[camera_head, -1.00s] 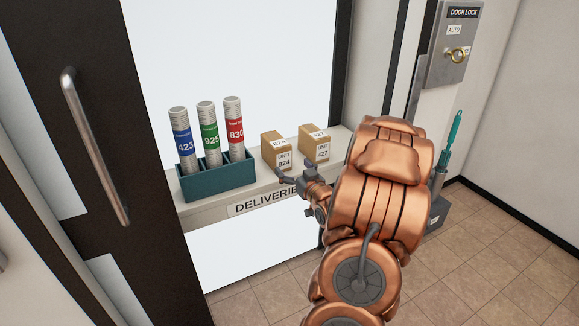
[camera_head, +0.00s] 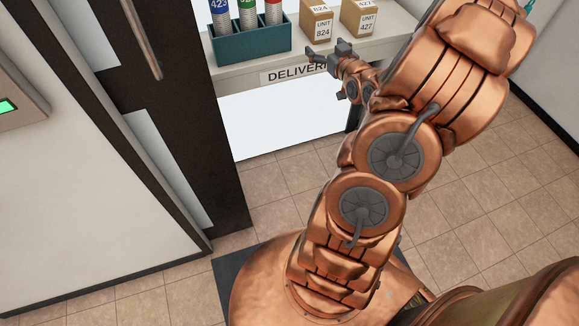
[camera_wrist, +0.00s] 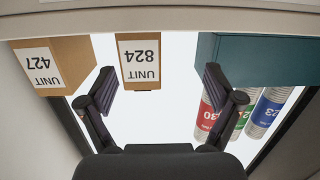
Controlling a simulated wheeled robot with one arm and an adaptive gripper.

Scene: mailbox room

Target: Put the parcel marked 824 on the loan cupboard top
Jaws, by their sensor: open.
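The parcel marked 824 (camera_head: 316,24) is a small brown box with a white "UNIT 824" label. It stands on the deliveries shelf (camera_head: 410,42). In the wrist view the parcel (camera_wrist: 140,62) appears upside down, centred between my fingers. My gripper (camera_head: 326,50) is open and empty at the shelf's front edge, just in front of that parcel. The open fingers also show in the wrist view (camera_wrist: 158,75), apart from the parcel. I see no loan cupboard in these frames.
A parcel marked 427 (camera_head: 360,18) stands close beside 824 on the right. A teal rack (camera_head: 252,43) with labelled tubes in blue, green and red stands on the left. A dark door (camera_head: 175,110) is further left. Tiled floor (camera_head: 285,195) is open below the shelf.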

